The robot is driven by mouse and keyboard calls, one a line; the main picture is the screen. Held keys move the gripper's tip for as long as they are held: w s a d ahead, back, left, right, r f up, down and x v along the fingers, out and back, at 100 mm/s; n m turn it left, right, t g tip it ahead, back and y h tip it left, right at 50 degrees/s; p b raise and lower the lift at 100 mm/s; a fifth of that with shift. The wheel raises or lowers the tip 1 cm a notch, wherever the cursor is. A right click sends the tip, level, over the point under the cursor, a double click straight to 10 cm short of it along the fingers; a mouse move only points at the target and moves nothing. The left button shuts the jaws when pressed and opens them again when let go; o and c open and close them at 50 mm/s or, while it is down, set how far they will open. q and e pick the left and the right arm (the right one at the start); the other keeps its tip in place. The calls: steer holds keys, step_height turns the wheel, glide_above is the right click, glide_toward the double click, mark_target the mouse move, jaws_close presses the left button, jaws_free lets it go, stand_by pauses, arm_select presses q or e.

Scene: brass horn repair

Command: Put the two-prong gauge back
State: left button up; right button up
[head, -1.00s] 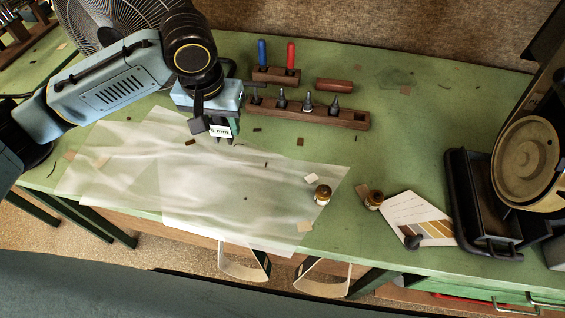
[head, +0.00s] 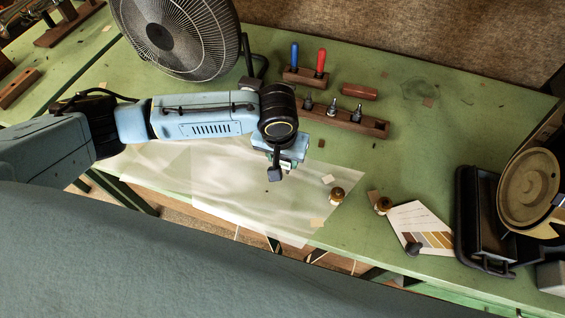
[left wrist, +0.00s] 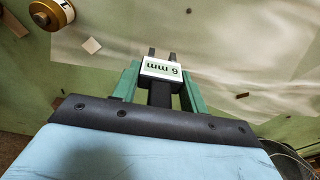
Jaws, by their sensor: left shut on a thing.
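My left gripper (left wrist: 160,85) is shut on the two-prong gauge (left wrist: 161,68). The gauge has a white "6 mm" label and a dark stem, with two short dark prongs pointing away from the wrist. In the head view my left gripper (head: 277,165) is over the translucent sheet, in front of the long wooden rack (head: 372,126). The gauge is mostly hidden there. The rack holds several upright metal-tipped tools, and my arm covers its left end. My right gripper is in neither current view.
A small rack (head: 289,78) with blue and red handles and a loose brown block (head: 359,91) lie behind the long rack. Two small jars (head: 337,194) (head: 384,205), a color card (head: 420,225) and a black tray (head: 484,235) are right. A fan (head: 178,35) stands back left.

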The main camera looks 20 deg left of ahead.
mark_target(283, 165)
arm_select(q)
steer(key=shift+f, duration=1.55)
steer(key=shift+f, duration=0.2)
steer(key=o, duration=1)
steer(key=shift+o, duration=0.2)
step_height(283, 165, up, 12)
steer(key=s+p, duration=0.1)
steer(key=s, duration=0.1)
steer(key=shift+r, duration=0.15)
